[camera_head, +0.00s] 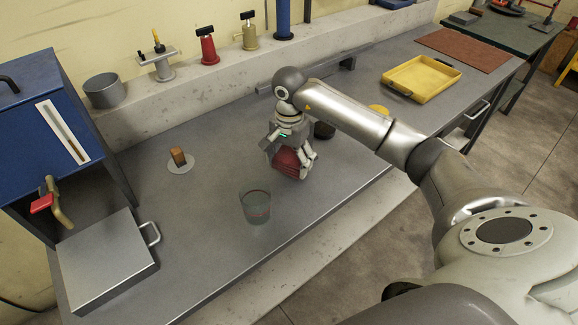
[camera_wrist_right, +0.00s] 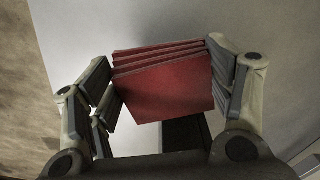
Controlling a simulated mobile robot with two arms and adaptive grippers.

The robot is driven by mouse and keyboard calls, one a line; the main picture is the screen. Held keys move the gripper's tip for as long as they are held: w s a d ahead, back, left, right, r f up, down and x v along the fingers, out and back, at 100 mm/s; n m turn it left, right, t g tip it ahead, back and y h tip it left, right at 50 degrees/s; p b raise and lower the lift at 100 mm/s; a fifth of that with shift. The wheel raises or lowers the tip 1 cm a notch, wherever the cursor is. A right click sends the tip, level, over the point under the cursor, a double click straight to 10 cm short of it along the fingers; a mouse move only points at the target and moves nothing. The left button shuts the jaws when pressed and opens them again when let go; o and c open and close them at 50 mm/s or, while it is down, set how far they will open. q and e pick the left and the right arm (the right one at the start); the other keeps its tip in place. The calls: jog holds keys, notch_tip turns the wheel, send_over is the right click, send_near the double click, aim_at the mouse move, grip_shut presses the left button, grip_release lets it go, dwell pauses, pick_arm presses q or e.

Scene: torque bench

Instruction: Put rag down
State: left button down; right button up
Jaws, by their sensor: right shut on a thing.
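My right gripper (camera_head: 290,165) is over the middle of the grey bench, with its fingers around a folded red rag (camera_head: 287,161). In the right wrist view the rag (camera_wrist_right: 162,82) shows as a stack of red layers between the two fingers of my right gripper (camera_wrist_right: 162,90). The right finger touches the rag, and the left finger lies close along its other edge. The rag is low over the bench top; I cannot tell whether it touches the surface. My left gripper is not in view.
A clear glass (camera_head: 255,205) stands just in front of the gripper, and a dark round thing (camera_head: 324,130) just behind it. A brown block on a white disc (camera_head: 180,168) is to the left. A yellow tray (camera_head: 447,80) sits farther right. Bench between glass and disc is clear.

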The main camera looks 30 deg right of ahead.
aim_at(289, 161)
notch_tip(289, 161, down, 2)
jog(key=shift+f+p, duration=0.15)
jog(key=shift+p, duration=0.35)
jog(key=shift+f, duration=0.35)
jog(key=shift+f, duration=0.2)
jog(key=o, duration=0.9)
